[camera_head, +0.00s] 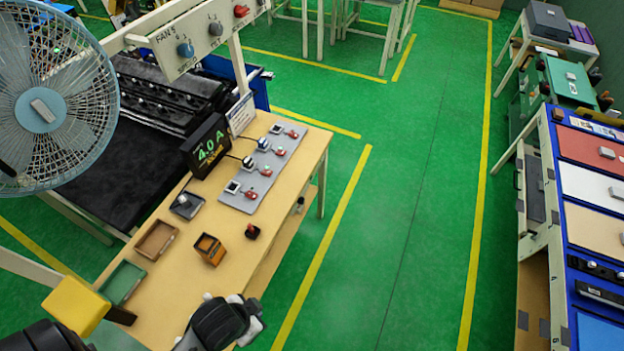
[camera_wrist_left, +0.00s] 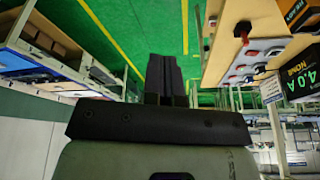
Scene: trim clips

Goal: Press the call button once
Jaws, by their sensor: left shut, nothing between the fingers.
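A small red-topped button on a dark base (camera_head: 252,231) stands on the wooden bench near its right edge; it looks like the call button. A red-topped piece (camera_wrist_left: 242,32) that looks like the same button shows at the upper right in the left wrist view. My left gripper (camera_wrist_left: 164,62) is shut and empty, its dark fingers pointing over the green floor, apart from the button. In the head view a dark and white part of my arm is at the bottom, in front of the bench's near end; its fingertips cannot be made out. My right gripper is not seen.
The bench (camera_head: 170,290) also holds an orange-brown box (camera_head: 209,249), brown (camera_head: 156,240) and green (camera_head: 122,283) trays, a grey panel (camera_head: 240,204) with several red-marked switches, and a display (camera_head: 205,146) reading 4.0 A. A fan (camera_head: 50,100) stands at left. The floor to the right is clear.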

